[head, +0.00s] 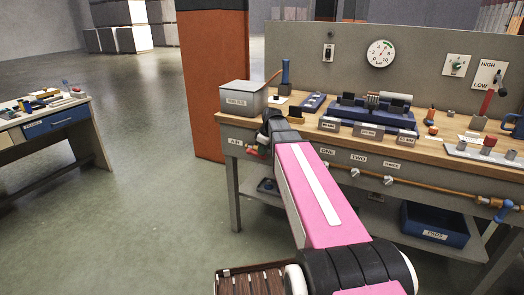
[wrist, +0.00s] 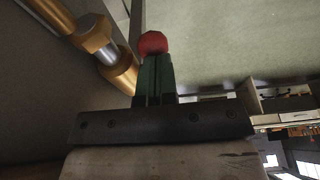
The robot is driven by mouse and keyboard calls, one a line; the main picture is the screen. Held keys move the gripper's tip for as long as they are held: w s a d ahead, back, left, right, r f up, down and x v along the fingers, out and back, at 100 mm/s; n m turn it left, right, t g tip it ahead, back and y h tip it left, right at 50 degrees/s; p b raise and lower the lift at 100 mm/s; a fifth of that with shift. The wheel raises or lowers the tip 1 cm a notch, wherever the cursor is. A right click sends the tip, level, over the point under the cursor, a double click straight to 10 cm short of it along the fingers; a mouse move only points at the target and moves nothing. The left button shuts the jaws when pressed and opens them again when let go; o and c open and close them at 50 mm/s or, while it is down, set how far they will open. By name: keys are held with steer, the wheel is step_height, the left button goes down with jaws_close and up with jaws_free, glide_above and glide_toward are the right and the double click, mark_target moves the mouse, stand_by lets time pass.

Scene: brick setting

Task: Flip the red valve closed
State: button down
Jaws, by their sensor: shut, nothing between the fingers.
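A small red part, probably the red valve's handle (head: 251,150), shows at the left front of the workbench, just below the AIR label. In the wrist view its rounded red end (wrist: 153,43) sits right at my fingertips. I cannot tell whether they touch. My gripper (wrist: 154,60) has green fingers, shut together with nothing between them. In the head view the gripper is mostly hidden by my pink arm. A brass pipe with a hex fitting (wrist: 98,38) runs beside the fingers at upper left. The valve's body and the handle's angle are not clear.
The workbench (head: 455,148) carries a grey bin (head: 243,97), several tools and blocks. A copper pipe (head: 430,188) runs along its front to a blue valve handle (head: 503,204). A blue crate (head: 435,225) is on the lower shelf.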

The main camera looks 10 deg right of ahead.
mark_target(265, 157)
steer(key=shift+s+d+f+t+y, duration=0.2)
steer(key=shift+f+t+y, duration=0.15)
steer(key=shift+y, duration=0.2)
steer(key=shift+s+d+f+t+y, duration=0.15)
steer(key=shift+d+f+t+y, duration=0.1)
steer(key=shift+t+y, duration=0.25)
steer(key=f+t+y, duration=0.1)
steer(key=t+y, duration=0.1)
steer(key=y, duration=0.1)
steer(key=shift+d+f, duration=0.1)
steer(key=shift+f, duration=0.9)
